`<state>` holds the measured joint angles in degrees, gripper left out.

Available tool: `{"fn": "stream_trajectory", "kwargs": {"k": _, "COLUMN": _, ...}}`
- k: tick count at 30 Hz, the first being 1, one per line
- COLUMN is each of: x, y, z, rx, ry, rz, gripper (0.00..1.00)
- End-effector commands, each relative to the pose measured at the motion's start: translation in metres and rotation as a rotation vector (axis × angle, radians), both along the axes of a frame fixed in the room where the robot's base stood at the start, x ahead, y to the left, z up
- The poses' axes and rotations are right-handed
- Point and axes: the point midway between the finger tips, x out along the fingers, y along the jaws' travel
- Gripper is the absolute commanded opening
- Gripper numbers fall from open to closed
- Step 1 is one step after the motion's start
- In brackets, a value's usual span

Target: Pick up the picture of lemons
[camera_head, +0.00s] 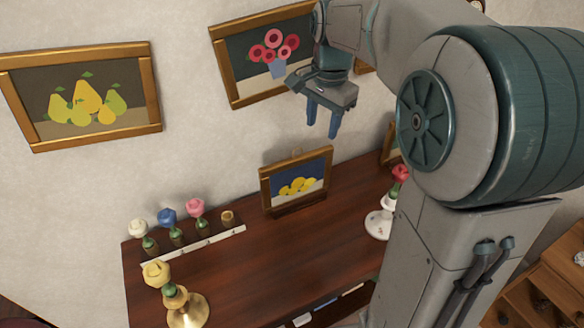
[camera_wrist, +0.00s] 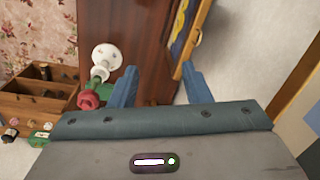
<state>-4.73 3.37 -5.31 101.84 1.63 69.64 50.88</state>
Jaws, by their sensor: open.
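The picture of lemons (camera_head: 297,185) is a small framed picture with yellow fruit on a dark blue ground. It stands tilted back on a small stand on the wooden cabinet top, near the wall. In the wrist view its gold frame edge (camera_wrist: 190,45) shows at the top, cut off by the picture's border, just beyond the right finger. My gripper (camera_head: 322,119) is open and empty, with blue fingers pointing down. In the head view it appears above and slightly right of the lemon picture. The open fingers also show in the wrist view (camera_wrist: 160,88).
The wooden cabinet top (camera_head: 235,270) holds a rack of flowers (camera_head: 195,244), a brass holder with a yellow flower (camera_head: 187,308) and a white holder with a red flower (camera_head: 380,222). A pear picture (camera_head: 85,95) and a flower picture (camera_head: 265,55) hang on the wall.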

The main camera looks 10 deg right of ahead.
Motion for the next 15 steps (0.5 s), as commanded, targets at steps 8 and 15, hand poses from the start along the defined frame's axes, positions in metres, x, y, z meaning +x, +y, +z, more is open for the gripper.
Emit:
{"fn": "stream_trajectory", "kwargs": {"k": 8, "x": 0.064, "y": 0.003, "z": -0.038, "rx": -0.002, "ry": 0.081, "rz": -0.292, "gripper": 0.44}}
{"fn": "stream_trajectory", "kwargs": {"k": 15, "x": 0.074, "y": 0.003, "z": -0.058, "rx": -0.005, "ry": 0.098, "rz": -0.353, "gripper": 0.44}}
